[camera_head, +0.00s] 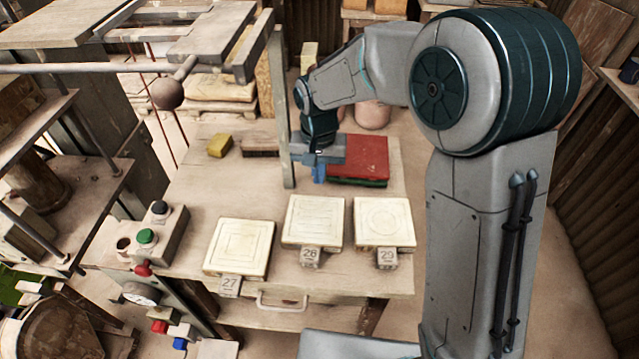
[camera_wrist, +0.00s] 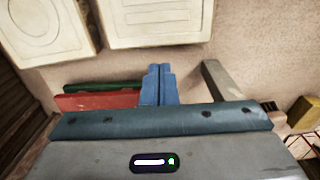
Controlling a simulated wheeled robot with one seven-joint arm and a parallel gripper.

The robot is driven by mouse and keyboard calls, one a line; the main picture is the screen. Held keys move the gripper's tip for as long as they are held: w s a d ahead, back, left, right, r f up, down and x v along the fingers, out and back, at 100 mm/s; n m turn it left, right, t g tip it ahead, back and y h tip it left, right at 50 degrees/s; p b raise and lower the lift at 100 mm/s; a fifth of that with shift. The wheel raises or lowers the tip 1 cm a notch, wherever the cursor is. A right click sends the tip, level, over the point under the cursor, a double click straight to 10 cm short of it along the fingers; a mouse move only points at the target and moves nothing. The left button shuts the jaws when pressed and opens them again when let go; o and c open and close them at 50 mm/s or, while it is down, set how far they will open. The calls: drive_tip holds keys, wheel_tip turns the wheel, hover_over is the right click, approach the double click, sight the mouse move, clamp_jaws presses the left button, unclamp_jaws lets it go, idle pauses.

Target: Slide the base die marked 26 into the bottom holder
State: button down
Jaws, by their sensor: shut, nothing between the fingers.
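Two cream dies, tags unseen, also show at the top of the wrist view. My gripper (camera_head: 319,178) is above the table behind the dies, next to the red slab, apart from every die. Its blue fingers (camera_wrist: 160,70) are together and empty. I cannot make out the bottom holder in the press at the left.
A red slab (camera_head: 360,157) over a green one lies beside my gripper. A thin upright post (camera_head: 280,110) stands to its left. A yellow block (camera_head: 219,145) and a brush (camera_head: 260,146) lie farther left. A button box (camera_head: 150,235) stands at the table's left edge.

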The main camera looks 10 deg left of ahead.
sight(315, 221)
drive_tip(key=f, duration=0.2)
drive_tip(key=w+f, duration=0.1)
drive_tip(key=f, duration=0.2)
drive_tip(key=shift+s+p, duration=0.4)
drive_tip(key=shift+s, duration=0.15)
drive_tip(key=s+b, duration=0.1)
drive_tip(key=s, duration=0.3)
drive_tip(key=s+b, duration=0.2)
drive_tip(key=s, duration=0.2)
drive_tip(key=shift+d+f, duration=0.1)
drive_tip(key=shift+d, duration=0.1)
drive_tip(key=shift+s, duration=0.45)
drive_tip(key=shift+w, duration=0.15)
